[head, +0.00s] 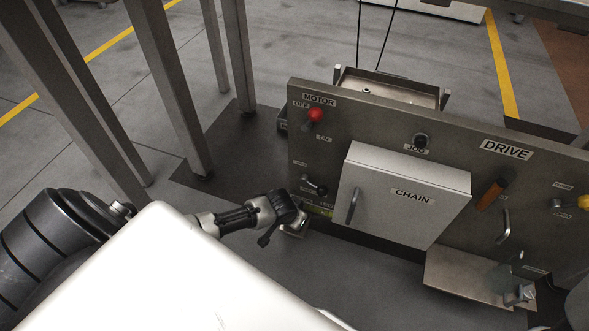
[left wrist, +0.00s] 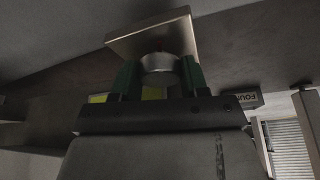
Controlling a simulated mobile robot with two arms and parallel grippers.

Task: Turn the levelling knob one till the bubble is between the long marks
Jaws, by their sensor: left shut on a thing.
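The round metal levelling knob (left wrist: 158,66) sits between the two green fingers of my left gripper (left wrist: 160,76) in the left wrist view. The fingers are shut on its sides. A square metal plate (left wrist: 150,36) shows just beyond the knob. In the head view my left gripper (head: 287,215) is at the lower left corner of the grey panel (head: 300,150) and hides most of the knob. A yellow-green strip (head: 319,210) beside it may be the level; the bubble and its marks cannot be made out.
The panel carries a red motor knob (head: 315,114), a small black-tipped lever (head: 316,187), a white CHAIN door (head: 405,195) with a handle, and an orange handle (head: 491,194). Metal posts (head: 170,80) stand at the left. A metal plate (head: 465,277) juts out low at the right.

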